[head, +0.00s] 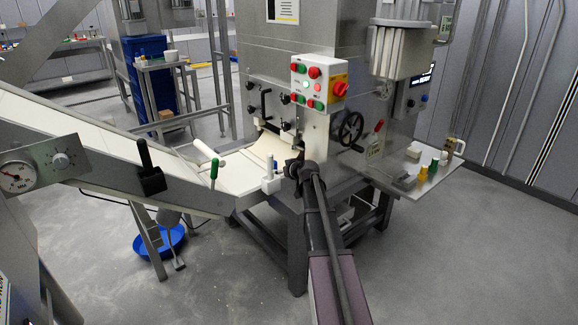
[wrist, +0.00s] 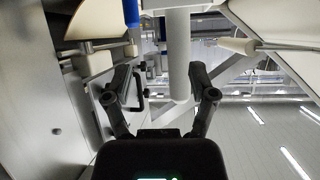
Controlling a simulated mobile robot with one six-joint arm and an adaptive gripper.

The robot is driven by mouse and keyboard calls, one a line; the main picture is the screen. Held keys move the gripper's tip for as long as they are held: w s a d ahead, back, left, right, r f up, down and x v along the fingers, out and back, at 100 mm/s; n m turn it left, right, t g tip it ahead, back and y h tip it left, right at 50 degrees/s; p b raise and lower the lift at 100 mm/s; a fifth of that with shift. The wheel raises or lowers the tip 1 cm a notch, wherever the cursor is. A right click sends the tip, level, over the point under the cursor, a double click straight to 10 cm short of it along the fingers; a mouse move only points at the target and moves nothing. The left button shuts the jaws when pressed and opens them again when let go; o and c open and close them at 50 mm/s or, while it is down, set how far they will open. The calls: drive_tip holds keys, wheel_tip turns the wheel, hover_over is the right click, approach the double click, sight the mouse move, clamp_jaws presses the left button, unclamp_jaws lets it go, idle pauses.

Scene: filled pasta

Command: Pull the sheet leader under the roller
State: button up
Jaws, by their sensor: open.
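My gripper (head: 293,168) is at the infeed's right side, close to the machine. In the wrist view my gripper (wrist: 161,80) is open, with its two fingers spread apart. A white cylinder (wrist: 178,55) shows between and beyond the fingers, and I cannot tell its distance. A cream curved piece (wrist: 92,18) shows at top left. The sheet's leading end is not clear.
A green-handled lever (head: 214,168) and a black lever (head: 147,165) stand along the conveyor's near side. A control box (head: 319,82) and a black handwheel (head: 350,129) are on the machine. A side shelf (head: 425,175) holds small items. Floor at right is clear.

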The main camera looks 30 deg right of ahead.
drive_tip(key=s+a+f+g+y+b, duration=0.1)
drive_tip(key=s+a+f+g+b, duration=0.1)
drive_tip(key=s+a+f, duration=0.4)
drive_tip(key=s+a+f+n+g+b, duration=0.1)
drive_tip(key=s+a+f+g+b, duration=0.2)
drive_tip(key=a, duration=0.6)
drive_tip(key=s+a+f+g+y, duration=0.1)
drive_tip(key=s+a+f+g, duration=0.1)
drive_tip(key=s+a+f, duration=0.35)
drive_tip(key=s+a+f+g+h+b, duration=0.1)
drive_tip(key=s+a+g, duration=0.1)
drive_tip(key=s, duration=0.4)
drive_tip(key=s+a+f+m+g+h+b, duration=0.1)
drive_tip(key=s+a+f, duration=0.1)
drive_tip(key=s, duration=0.4)
drive_tip(key=s+a+f+g+b, duration=0.2)
drive_tip(key=s+a, duration=0.2)
drive_tip(key=s, duration=0.2)
drive_tip(key=shift+s+a+g+h, duration=0.3)
drive_tip(key=shift+s+a+h, duration=0.05)
drive_tip(key=shift+s+h, duration=0.05)
drive_tip(key=shift+c, duration=1.1)
drive_tip(key=shift+s, duration=0.1)
